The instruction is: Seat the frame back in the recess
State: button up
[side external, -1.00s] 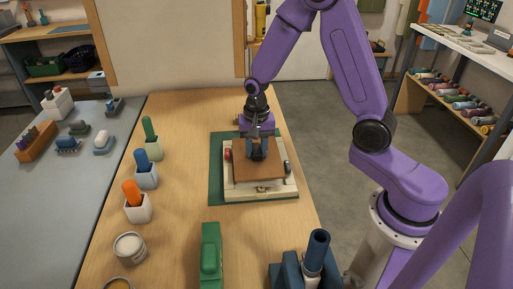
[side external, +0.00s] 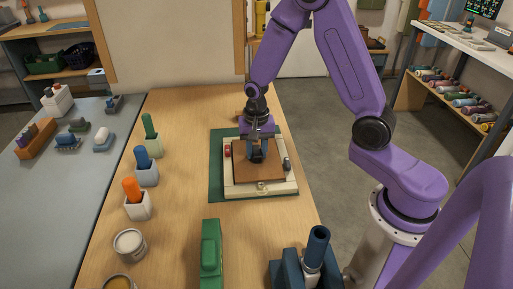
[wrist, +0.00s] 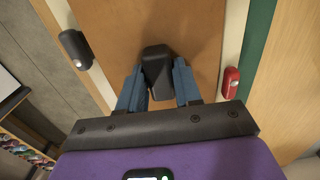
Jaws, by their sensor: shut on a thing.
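A brown square panel (side external: 258,174), which I take to be the frame, lies within a cream surround (side external: 240,189) on the workbench. It also fills the middle of the wrist view (wrist: 125,22). My gripper (side external: 256,156) is above the panel, pointing down. In the wrist view its blue fingers (wrist: 158,88) are shut on the panel's dark handle (wrist: 157,68). A red clip (wrist: 230,82) and a dark clip (wrist: 76,48) are on opposite sides of the surround. The panel looks level; its seating depth is hard to tell.
A green mat (side external: 216,180) lies under the surround. Left of it stand holders with green, blue and orange handles (side external: 134,189), and a tin (side external: 130,243). A green tool (side external: 210,255) and a blue stand (side external: 290,272) are in front. The bench between is clear.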

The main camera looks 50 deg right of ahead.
jog(key=shift+f, duration=0.65)
jog(key=o, duration=1.2)
jog(key=shift+c, duration=0.2)
jog(key=shift+r, duration=0.1)
jog(key=shift+r, duration=3.9)
jog(key=s+a+r+n, duration=0.5)
jog(key=s+a+n, duration=0.2)
jog(key=s+n, duration=0.4)
jog(key=s+d+r+n, duration=0.1)
jog(key=s+r+n, duration=0.1)
jog(key=s+n, duration=0.8)
jog(key=s, duration=0.4)
jog(key=shift+s+r+n, duration=0.2)
jog(key=shift+r+n, duration=0.1)
jog(key=shift+r, duration=0.1)
